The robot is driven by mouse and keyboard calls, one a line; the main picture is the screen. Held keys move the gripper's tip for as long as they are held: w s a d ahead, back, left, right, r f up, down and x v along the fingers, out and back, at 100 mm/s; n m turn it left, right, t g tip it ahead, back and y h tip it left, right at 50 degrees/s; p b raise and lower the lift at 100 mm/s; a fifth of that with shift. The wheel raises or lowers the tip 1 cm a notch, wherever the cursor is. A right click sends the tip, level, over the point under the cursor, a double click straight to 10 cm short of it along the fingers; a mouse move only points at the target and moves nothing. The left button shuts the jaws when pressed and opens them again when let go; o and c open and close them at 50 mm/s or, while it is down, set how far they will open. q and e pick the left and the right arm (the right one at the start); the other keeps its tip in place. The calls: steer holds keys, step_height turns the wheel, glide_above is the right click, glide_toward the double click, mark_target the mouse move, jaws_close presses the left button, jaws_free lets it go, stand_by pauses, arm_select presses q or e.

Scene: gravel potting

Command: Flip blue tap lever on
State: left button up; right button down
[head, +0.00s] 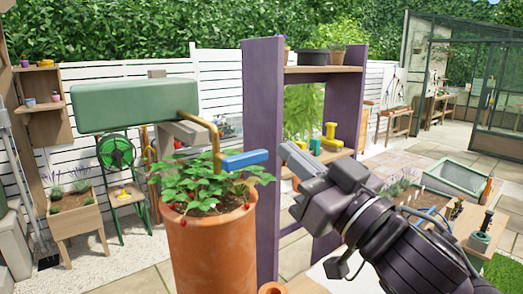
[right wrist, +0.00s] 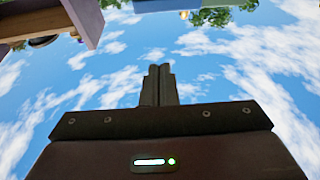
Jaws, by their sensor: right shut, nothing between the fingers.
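The blue tap lever (head: 245,159) sticks out to the right from the brass tap pipe (head: 215,135), which bends down from the green tank (head: 135,104). The lever lies roughly level above the strawberry plant. My right gripper (head: 287,148) is to the right of the lever, pointing up and left, with its fingertips apart from the lever in the picture. It is shut and empty; its closed fingers also show in the right wrist view (right wrist: 159,84) against the sky. The lever is not recognizable in the right wrist view. My left gripper is not in view.
A terracotta pot (head: 211,245) with the strawberry plant (head: 205,186) stands below the tap. A purple shelf post (head: 262,120) rises behind the lever and gripper. The shelf holds yellow items (head: 330,135) and pots. A wooden planter (head: 78,217) stands at left.

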mark_target(260, 153)
steer(key=shift+w+a+f+p, duration=0.2)
steer(key=shift+w+a+p, duration=0.2)
steer(key=shift+w+a, duration=0.5)
steer(key=shift+w+a+f+p, duration=0.3)
steer(key=shift+w+a, duration=0.3)
steer(key=shift+w, duration=0.55)
steer(key=shift+w+a+f+p, duration=0.15)
steer(key=shift+w+a+p, duration=0.3)
steer(key=shift+w+a, duration=0.45)
steer(key=shift+w+d, duration=0.1)
steer(key=shift+w, duration=0.1)
